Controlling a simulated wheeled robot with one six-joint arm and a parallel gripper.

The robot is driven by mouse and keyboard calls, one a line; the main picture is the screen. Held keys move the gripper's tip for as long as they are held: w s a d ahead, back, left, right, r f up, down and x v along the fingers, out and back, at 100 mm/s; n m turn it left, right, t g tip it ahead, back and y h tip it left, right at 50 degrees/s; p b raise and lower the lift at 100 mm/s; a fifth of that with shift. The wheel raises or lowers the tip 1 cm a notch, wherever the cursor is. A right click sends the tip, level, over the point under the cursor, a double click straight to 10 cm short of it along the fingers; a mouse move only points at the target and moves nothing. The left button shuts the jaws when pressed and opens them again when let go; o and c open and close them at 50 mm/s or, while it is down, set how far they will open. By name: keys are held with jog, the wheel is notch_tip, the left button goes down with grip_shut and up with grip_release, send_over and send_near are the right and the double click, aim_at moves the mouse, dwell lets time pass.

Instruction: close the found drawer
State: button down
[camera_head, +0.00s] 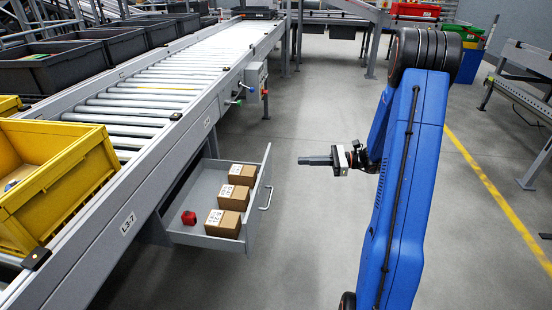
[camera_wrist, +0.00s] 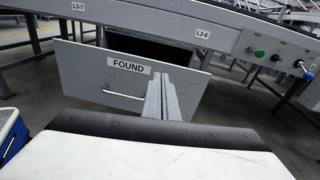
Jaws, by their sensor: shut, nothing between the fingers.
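The found drawer (camera_head: 200,241) is a grey drawer pulled out from under the roller conveyor. It holds several small brown boxes (camera_head: 227,222) with white labels and a red object (camera_head: 189,217). In the wrist view its front panel (camera_wrist: 85,75) faces me, with a "FOUND" label (camera_wrist: 128,66) and a bar handle (camera_wrist: 122,94) below the label. My gripper (camera_head: 302,160) is shut and empty, to the right of the drawer front and apart from it in the head view. In the wrist view the fingers (camera_wrist: 160,82) hide part of the panel's right half.
The floor (camera_head: 290,250) right of the drawer is clear.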

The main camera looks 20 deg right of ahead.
aim_at(267, 157)
jog(key=shift+m+t, duration=0.8)
jog(key=shift+t, duration=0.1)
jog(key=w+a, duration=0.2)
jog(key=a, duration=0.1)
jog(key=w+a+f, duration=0.1)
jog(key=w+a, duration=0.5)
jog(key=shift+w+f, duration=0.2)
jog(key=shift+f, duration=0.15)
jog(key=shift+a, duration=0.1)
jog(key=x, duration=2.7)
jog(key=shift+w+a+r, duration=0.1)
jog(key=shift+w+a, duration=0.1)
jog(key=shift+a, duration=0.05)
jog(key=shift+w+r, duration=0.1)
jog(key=shift+r, duration=0.05)
